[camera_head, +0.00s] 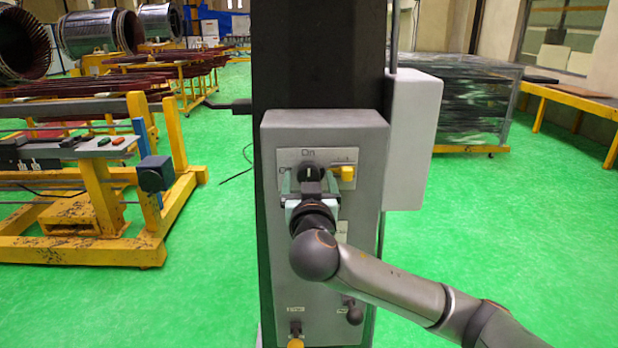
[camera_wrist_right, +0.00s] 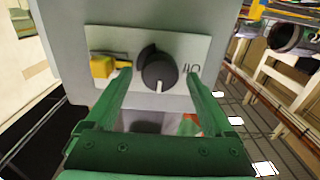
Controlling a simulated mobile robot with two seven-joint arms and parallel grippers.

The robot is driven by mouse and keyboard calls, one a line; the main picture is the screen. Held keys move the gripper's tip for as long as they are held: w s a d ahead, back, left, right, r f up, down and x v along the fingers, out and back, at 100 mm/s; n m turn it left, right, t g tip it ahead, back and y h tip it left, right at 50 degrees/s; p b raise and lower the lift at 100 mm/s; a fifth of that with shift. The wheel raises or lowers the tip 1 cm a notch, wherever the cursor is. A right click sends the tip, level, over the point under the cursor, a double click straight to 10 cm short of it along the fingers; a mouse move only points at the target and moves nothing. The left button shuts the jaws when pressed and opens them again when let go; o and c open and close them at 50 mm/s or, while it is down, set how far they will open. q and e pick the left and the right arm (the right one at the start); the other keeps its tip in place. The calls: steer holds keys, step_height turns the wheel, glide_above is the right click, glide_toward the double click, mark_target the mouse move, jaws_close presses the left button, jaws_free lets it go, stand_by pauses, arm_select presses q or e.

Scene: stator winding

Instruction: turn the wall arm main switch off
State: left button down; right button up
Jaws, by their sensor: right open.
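The main switch is a round black knob (camera_head: 312,171) on a pale plate on the grey control box (camera_head: 357,250). "On" is printed above it, and a partly hidden label is at its left. In the right wrist view, turned upside down, the knob (camera_wrist_right: 160,72) has its white mark pointing down, and "Off" reads inverted at its right. The mark points toward "On". My right gripper (camera_head: 311,183) is in front of the knob, its open green fingers (camera_wrist_right: 158,80) on either side of it. Contact is not visible. My left gripper is not in view.
A yellow switch (camera_head: 347,173) is close to the knob's right. A yellow knob (camera_head: 296,343) and a black-knobbed lever (camera_head: 354,312) are low on the box. The box is mounted on a dark column (camera_head: 315,55).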

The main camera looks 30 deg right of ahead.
steer(key=c, duration=1.4)
